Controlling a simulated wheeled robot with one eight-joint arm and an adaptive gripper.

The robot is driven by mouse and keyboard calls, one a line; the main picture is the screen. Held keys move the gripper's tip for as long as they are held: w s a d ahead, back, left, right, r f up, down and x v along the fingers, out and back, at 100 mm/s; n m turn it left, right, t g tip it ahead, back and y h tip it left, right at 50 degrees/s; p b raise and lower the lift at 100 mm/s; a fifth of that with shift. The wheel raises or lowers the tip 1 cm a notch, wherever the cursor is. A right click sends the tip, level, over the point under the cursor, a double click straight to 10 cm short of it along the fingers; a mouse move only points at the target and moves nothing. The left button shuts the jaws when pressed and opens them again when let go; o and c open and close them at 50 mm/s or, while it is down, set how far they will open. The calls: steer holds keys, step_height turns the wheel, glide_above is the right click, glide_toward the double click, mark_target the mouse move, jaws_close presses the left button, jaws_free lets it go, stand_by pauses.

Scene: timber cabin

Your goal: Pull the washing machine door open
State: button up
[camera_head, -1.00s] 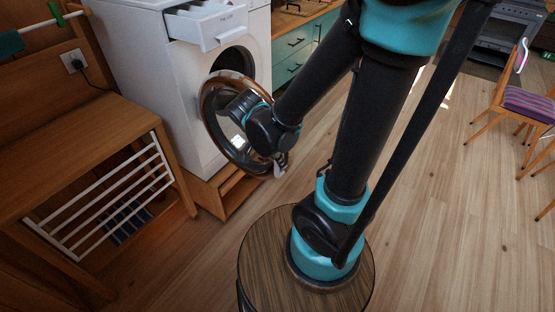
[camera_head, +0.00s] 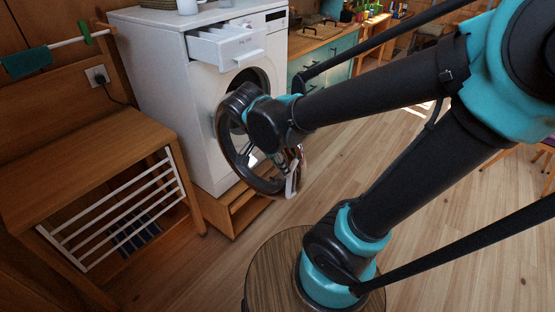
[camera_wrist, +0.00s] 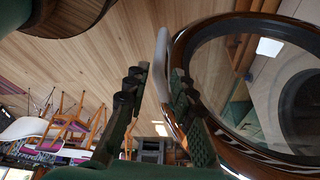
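The white washing machine (camera_head: 200,120) stands left of centre in the head view, with its round door (camera_head: 228,160) swung out from the dark opening (camera_head: 262,78). The door has a dark, glossy rim and clear glass; it fills the right of the wrist view (camera_wrist: 222,42). A pale handle (camera_wrist: 162,60) stands on the rim's edge. My gripper (camera_head: 292,182) is at the door's free edge, partly hidden by my wrist. In the wrist view my gripper (camera_wrist: 158,85) has its fingers apart, the right one against or very near the rim. Whether it touches is unclear.
The detergent drawer (camera_head: 228,48) is pulled out above the door. A wooden bench with a white rack (camera_head: 110,215) stands to the left. A round wooden-topped stool (camera_head: 270,270) is in front. Chairs (camera_wrist: 75,125) stand farther off. Wooden floor to the right is clear.

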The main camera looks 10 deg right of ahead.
steer(key=shift+v, duration=1.65)
